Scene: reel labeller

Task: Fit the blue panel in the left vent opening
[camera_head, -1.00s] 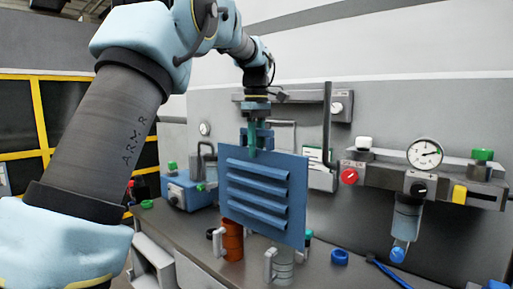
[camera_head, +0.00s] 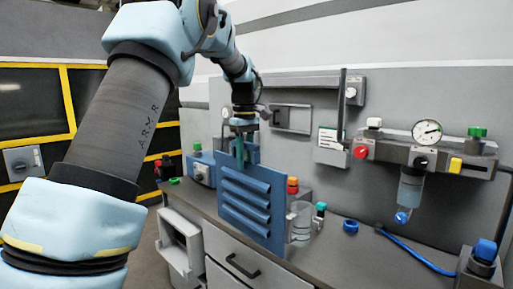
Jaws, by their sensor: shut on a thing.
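The blue panel (camera_head: 247,206) is a flat plate with several raised slats. It hangs upright, slightly turned, above the front of the bench. My gripper (camera_head: 241,153) is shut on its top edge, with the green fingertips at the panel's upper part. The panel hides part of the bench and the things behind it. No opening can be clearly made out as the left vent opening. A grey rectangular frame (camera_head: 292,118) is on the wall behind, right of my gripper, but I cannot tell whether it is a vent.
A clear cylinder (camera_head: 301,222) stands close to the panel's right edge. A blue device (camera_head: 201,169) is behind to the left. A gauge (camera_head: 427,132) and valves are on the wall at right. The bench (camera_head: 345,257) has free room at front right. A drawer (camera_head: 240,264) lies below.

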